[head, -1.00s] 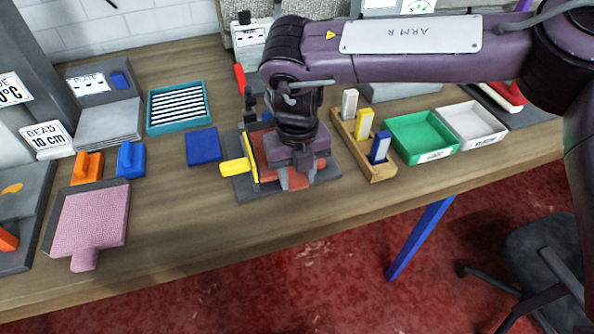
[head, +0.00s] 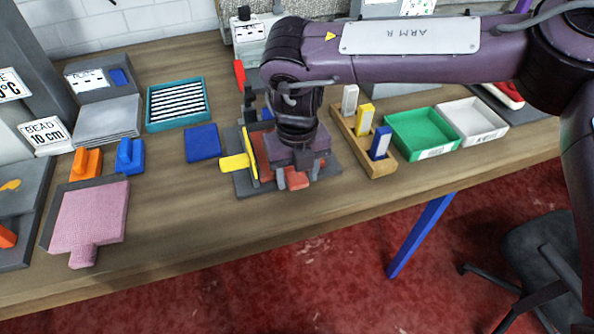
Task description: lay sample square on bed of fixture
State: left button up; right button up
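A flat red-orange piece (head: 297,180), seemingly the sample square, shows under and between the fingers of my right gripper (head: 295,181), at the fixture. My arm hides most of it. The fixture has a dark grey base (head: 328,172) and a yellow handle with an upright yellow plate (head: 235,162) on its left. The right gripper points down over the fixture bed, its grey fingers apart with red between them. I cannot tell whether they grip the piece or whether it rests on the bed. My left gripper is not in view.
A blue square (head: 202,143) lies left of the fixture. A wooden rack (head: 377,167) with grey, yellow and blue blocks stands close on the right, then a green tray (head: 421,133) and a white tray (head: 470,121). A pink paddle-shaped board (head: 91,217) lies at front left.

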jog(key=shift+o, duration=1.2)
